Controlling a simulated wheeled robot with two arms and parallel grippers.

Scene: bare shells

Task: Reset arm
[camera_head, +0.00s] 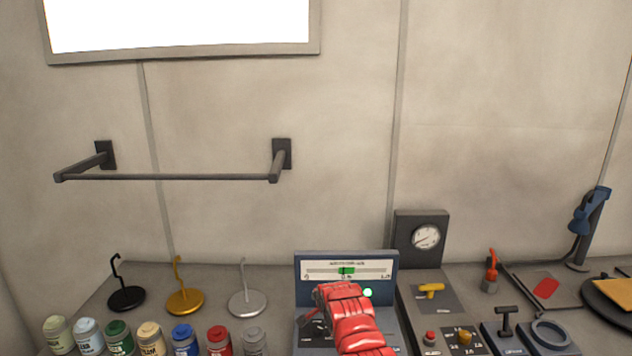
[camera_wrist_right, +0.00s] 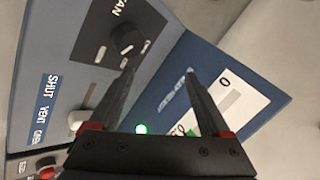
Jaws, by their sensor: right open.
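My right arm (camera_head: 350,318) is red and reaches in from the bottom over the blue control panel (camera_head: 300,270). In the right wrist view my right gripper (camera_wrist_right: 160,75) is open, with nothing between its two dark fingers. Its fingers are over the panel, beside a black knob (camera_wrist_right: 127,40) marked FAN. A white slider handle (camera_wrist_right: 78,120) near a VENT label shows left of the fingers. A green light (camera_wrist_right: 141,129) is lit on the panel. My arm hides much of the lower panel in the head view. My left gripper is out of view.
Three hook stands (camera_head: 185,300) and several paint jars (camera_head: 119,336) stand left. A dark rail (camera_head: 170,177) juts from the wall above. Right of the panel are a gauge box (camera_head: 410,240), a yellow handle (camera_head: 431,288), a grey ring (camera_head: 551,333) and a blue lamp-like device (camera_head: 590,220).

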